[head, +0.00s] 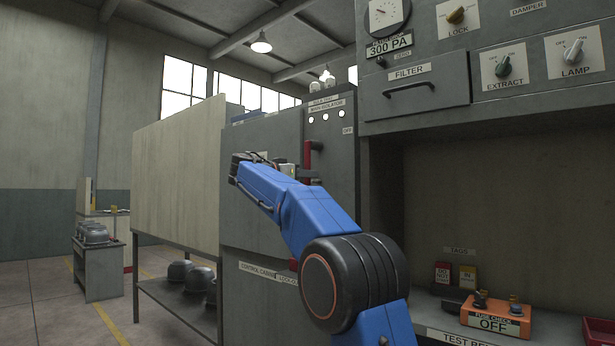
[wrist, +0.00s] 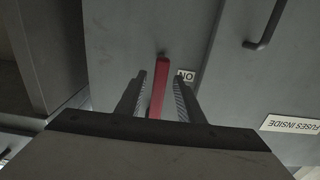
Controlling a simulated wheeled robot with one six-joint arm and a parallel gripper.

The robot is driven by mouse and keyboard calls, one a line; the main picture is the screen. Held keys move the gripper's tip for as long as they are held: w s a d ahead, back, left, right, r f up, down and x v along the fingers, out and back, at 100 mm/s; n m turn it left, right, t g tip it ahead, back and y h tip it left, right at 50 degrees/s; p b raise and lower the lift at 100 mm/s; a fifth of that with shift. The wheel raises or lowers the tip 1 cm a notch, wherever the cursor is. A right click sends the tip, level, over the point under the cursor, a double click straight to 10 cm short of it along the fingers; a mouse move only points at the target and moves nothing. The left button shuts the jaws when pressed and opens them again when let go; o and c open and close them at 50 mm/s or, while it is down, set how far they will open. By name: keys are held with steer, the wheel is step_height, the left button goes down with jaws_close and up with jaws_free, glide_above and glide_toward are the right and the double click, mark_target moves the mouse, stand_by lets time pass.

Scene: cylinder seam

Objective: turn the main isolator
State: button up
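The main isolator's red handle (head: 307,157) is on the grey cabinet front, under a label reading MAIN ISOLATOR (head: 325,107). An OFF label (head: 347,131) is to its right. In the wrist view the red handle (wrist: 158,88) stands between the two fingers of my gripper (wrist: 160,92), pointing away from the palm. A label that reads ON upside down (wrist: 186,76) is beside its tip. The fingers are open around the handle, with a visible gap on the right; contact on the left is unclear. In the head view my gripper (head: 290,171) is at the handle, partly hidden by my blue arm.
A bar handle (wrist: 266,25) and a FUSES INSIDE label (wrist: 292,124) show on the cabinet in the wrist view. A pale panel (head: 178,175) stands left. An orange fuse tester (head: 495,318) is on the bench at right.

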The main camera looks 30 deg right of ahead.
steer(key=shift+w+d, duration=0.25)
steer(key=shift+d, duration=0.4)
jaws_close()
steer(key=shift+s, duration=0.1)
